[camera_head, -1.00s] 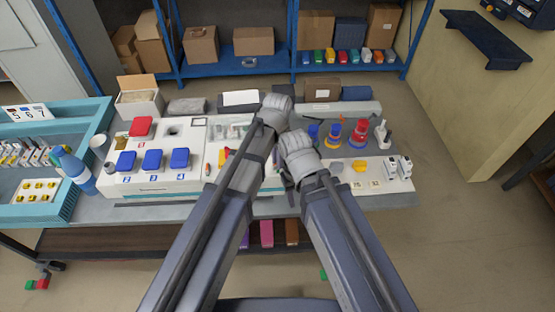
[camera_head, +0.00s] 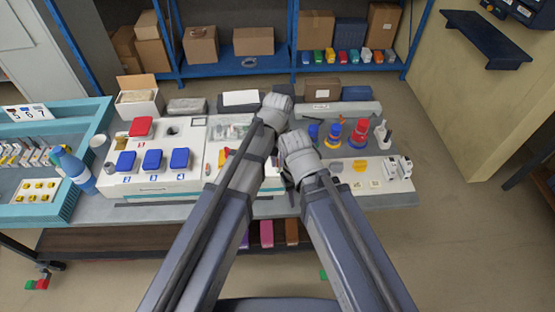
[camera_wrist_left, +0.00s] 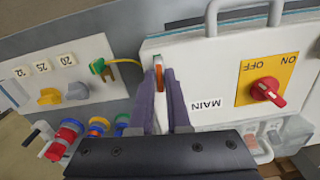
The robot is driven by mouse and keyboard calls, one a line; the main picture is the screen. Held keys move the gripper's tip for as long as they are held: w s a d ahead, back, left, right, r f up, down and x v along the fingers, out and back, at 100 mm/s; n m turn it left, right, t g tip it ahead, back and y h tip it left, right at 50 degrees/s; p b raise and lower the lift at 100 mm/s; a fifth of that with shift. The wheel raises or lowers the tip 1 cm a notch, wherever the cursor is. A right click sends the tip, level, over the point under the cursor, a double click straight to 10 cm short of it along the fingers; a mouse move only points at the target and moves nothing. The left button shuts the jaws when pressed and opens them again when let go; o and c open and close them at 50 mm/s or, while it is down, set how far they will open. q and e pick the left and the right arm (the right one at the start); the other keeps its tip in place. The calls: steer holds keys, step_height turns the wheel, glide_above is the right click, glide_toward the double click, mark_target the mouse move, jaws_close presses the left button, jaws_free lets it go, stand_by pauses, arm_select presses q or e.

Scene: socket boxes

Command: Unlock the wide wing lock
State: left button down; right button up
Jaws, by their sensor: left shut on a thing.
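In the left wrist view my left gripper (camera_wrist_left: 160,84) is shut on a small orange-brown piece (camera_wrist_left: 159,72) at the edge of a white panel marked MAIN (camera_wrist_left: 206,105). This piece may be the wing lock. The fingers hide most of it, so I cannot tell which way its wings point. A red rotary switch (camera_wrist_left: 265,91) on a yellow ON/OFF plate sits to the right on the panel. In the head view the wrists hide both grippers' fingertips. My right wrist (camera_head: 298,150) is close beside the left one over the bench.
In the head view, red and blue stacked parts (camera_head: 358,133) stand right of my wrists.

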mark_target(278, 163)
arm_select(q)
steer(key=shift+n, duration=0.7)
steer(key=c, duration=0.9)
jaws_free()
step_height(278, 163, up, 8)
steer(key=p, duration=0.8)
steer(key=shift+f, duration=0.1)
